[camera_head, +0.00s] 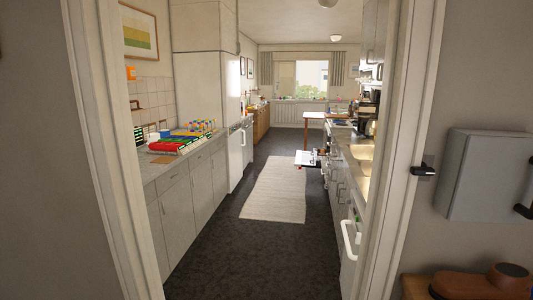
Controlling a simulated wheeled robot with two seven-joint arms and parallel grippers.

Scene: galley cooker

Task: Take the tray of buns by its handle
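Neither of my grippers is in view. I cannot make out a tray of buns for sure. A pale flat shape, which looks like an open cooker door (308,158), juts into the aisle from the right-hand units, far ahead. Small dark and reddish details show on or by it, too small to tell. The black and silver cooker area (341,126) is behind it, partly hidden by the right-hand counter.
I face an open doorway with a white frame (107,200) into a narrow kitchen. A pale rug (275,188) lies on the dark floor (250,250). Counters line both sides. A wooden table (318,115) stands far back.

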